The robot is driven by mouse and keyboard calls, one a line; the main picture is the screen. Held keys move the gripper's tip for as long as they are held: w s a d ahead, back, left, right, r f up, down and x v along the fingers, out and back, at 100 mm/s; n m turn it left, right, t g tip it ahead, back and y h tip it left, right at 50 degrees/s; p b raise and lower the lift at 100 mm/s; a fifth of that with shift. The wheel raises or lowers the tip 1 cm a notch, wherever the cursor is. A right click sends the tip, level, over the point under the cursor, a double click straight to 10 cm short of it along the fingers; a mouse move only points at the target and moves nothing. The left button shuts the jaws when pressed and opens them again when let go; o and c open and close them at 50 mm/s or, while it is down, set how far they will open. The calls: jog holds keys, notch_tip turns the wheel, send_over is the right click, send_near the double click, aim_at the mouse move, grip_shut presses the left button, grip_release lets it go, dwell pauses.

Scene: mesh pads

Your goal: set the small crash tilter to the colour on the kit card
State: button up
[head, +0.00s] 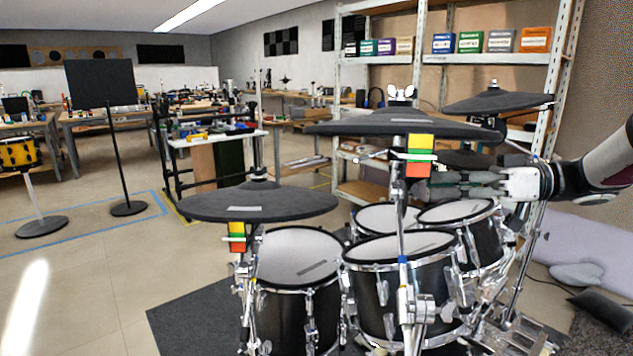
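Several dark cymbal pads stand over the drum kit: one at front left (258,203), a wide one in the middle (350,124) and one at back right (498,101). I cannot tell which is the small crash. A yellow, green and red colour scale (420,142) hangs under the middle pad, with a pale bar across it near the green. A similar scale (237,244) hangs under the left pad. My gripper (422,187) reaches in from the right, its grey fingers level with the lower end of the middle scale. Contact and finger gap are unclear. No kit card is readable.
Several drums with pale mesh heads (300,254) and chrome stands crowd the space below my gripper. A shelf rack (490,59) with boxes stands behind. A music stand (100,84) is at far left. The floor at left (90,270) is clear.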

jog(key=s+a+g+h, duration=0.1)
jog(key=s+a, duration=0.1)
jog(key=a, duration=0.1)
jog(key=s+a+f+m+g+h, duration=0.1)
jog(key=s+a, duration=0.2)
jog(key=s+a+m+g+h, duration=0.1)
jog(key=s+a, duration=0.1)
jog(key=s, duration=0.1)
jog(key=shift+a+f, duration=0.25)
jog(key=shift+a, duration=0.15)
jog(key=s+a+f+m+g+h, duration=0.1)
jog(key=s+a+f+m+h, duration=0.15)
jog(key=s, duration=0.35)
jog(key=s+a+f+m+g+h, duration=0.1)
jog(key=s+a+g+h, duration=0.15)
jog(key=s, duration=0.35)
jog(key=s+d+f+m+t+h, duration=0.1)
jog(key=s+d+f+m+h, duration=0.25)
jog(key=s, duration=0.45)
jog(key=s+d+f+m+t+h, duration=0.25)
jog(key=s+d+f+h, duration=0.2)
jog(key=s, duration=0.35)
notch_tip(320, 180, up, 24)
jog(key=t+p, duration=0.2)
jog(key=p, duration=1.9)
jog(key=shift+w+a+f+m+t, duration=0.15)
jog(key=shift+w+m+t, duration=0.05)
jog(key=shift+m+t, duration=0.15)
